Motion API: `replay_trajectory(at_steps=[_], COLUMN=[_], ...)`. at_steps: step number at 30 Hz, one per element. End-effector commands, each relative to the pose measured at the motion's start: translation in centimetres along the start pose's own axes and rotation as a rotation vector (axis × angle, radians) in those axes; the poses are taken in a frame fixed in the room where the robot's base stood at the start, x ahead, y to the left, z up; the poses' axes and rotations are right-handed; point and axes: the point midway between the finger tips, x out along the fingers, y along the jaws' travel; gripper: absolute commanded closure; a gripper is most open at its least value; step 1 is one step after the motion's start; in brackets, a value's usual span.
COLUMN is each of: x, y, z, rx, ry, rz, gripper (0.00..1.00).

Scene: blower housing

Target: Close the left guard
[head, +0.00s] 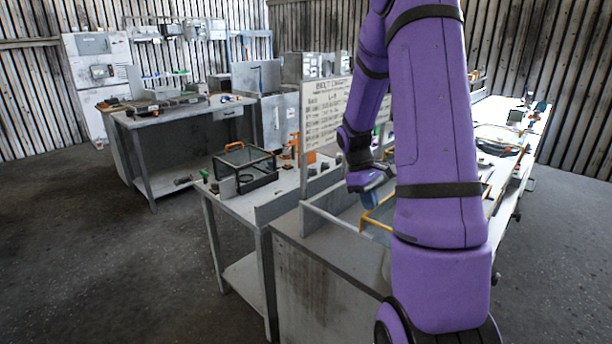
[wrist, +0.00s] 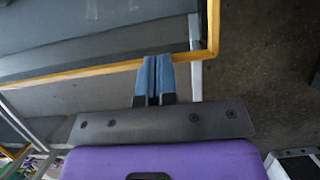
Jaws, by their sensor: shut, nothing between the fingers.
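A yellow-edged guard panel (head: 378,217) shows on the near grey cabinet in the head view, partly hidden behind my arm. In the wrist view, a yellow-framed panel (wrist: 95,71), which looks like this guard, crosses the upper part, with a corner at the right. My gripper (head: 370,203) is low over the cabinet, beside the yellow edge. In the wrist view, the blue fingers of my gripper (wrist: 157,58) are together and empty, with their tips at the yellow bar. I cannot tell whether they touch it. The guard's far side is hidden.
A white sign board (head: 328,112) stands behind my gripper. A dark wire-sided box with an orange handle (head: 244,170) sits on the table to the left. A long cluttered bench (head: 535,125) runs along the right. The floor (head: 110,260) at left is clear.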

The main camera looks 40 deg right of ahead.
Motion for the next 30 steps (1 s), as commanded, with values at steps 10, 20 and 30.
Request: replay_trajectory(at_steps=[10,20,30], x=[1.0,1.0,-2.9], y=[0.0,0.0,0.1], z=[2.2,2.1,2.1], rx=[-0.001,-0.001,0.001], ry=[-0.001,-0.001,0.003], rz=[-0.001,-0.001,0.003], gripper=[1.00,1.00,1.00])
